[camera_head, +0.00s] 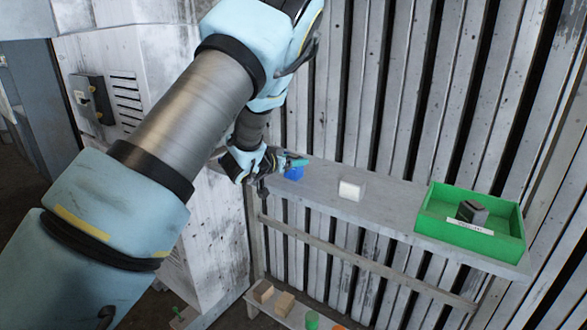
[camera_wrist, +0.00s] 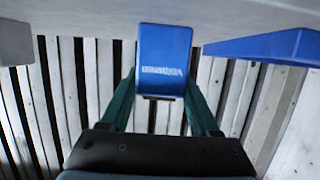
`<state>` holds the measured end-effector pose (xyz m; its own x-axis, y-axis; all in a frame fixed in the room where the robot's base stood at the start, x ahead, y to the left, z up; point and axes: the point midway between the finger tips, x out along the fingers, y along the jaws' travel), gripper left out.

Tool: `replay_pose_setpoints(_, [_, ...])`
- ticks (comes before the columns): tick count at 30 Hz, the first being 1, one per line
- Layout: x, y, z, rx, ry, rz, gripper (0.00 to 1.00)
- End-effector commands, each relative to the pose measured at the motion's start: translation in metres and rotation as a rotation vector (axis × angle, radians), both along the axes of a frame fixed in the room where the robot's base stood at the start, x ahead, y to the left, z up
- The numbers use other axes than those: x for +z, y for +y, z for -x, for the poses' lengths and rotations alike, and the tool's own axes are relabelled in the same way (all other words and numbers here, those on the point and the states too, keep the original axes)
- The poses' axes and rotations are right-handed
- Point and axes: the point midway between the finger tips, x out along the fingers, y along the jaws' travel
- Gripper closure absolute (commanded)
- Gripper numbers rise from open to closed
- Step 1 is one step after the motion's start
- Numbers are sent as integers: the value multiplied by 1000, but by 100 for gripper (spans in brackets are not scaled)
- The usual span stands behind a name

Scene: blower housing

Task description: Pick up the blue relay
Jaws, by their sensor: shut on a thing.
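The blue relay (camera_wrist: 165,60) is a blue block with a pale printed label on its face, in the middle of the wrist view. My gripper (camera_wrist: 161,85) is shut on it, with one green finger along each side. In the head view my gripper (camera_head: 296,164) is at the left end of the shelf, and the blue relay (camera_head: 293,174) shows just below a green finger, partly hidden. I cannot tell whether the relay touches the shelf.
A grey shelf (camera_head: 395,208) runs along the slatted wall. A white block (camera_head: 352,188) stands right of my gripper. A green tray (camera_head: 475,250) holds a dark grey part (camera_head: 472,211). Another blue thing (camera_wrist: 255,46) is at right in the wrist view. Blocks lie on a lower shelf.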

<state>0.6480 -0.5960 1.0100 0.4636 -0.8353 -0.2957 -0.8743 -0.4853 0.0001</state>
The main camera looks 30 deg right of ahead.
Motion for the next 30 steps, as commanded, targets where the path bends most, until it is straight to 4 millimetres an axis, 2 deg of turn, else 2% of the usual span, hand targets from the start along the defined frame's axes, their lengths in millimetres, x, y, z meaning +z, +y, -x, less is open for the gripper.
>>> replay_pose_setpoints(1, [0, 0, 0, 0, 0, 0, 69])
replay_pose_setpoints(9, [0, 0, 0, 0, 0, 0, 99])
replay_pose_setpoints(20, [4, 0, 0, 1, -1, 2, 100])
replay_pose_setpoints(25, [18, 0, -1, 0, -1, 4, 100])
replay_pose_setpoints(30, [45, -1, 0, 0, -3, 7, 100])
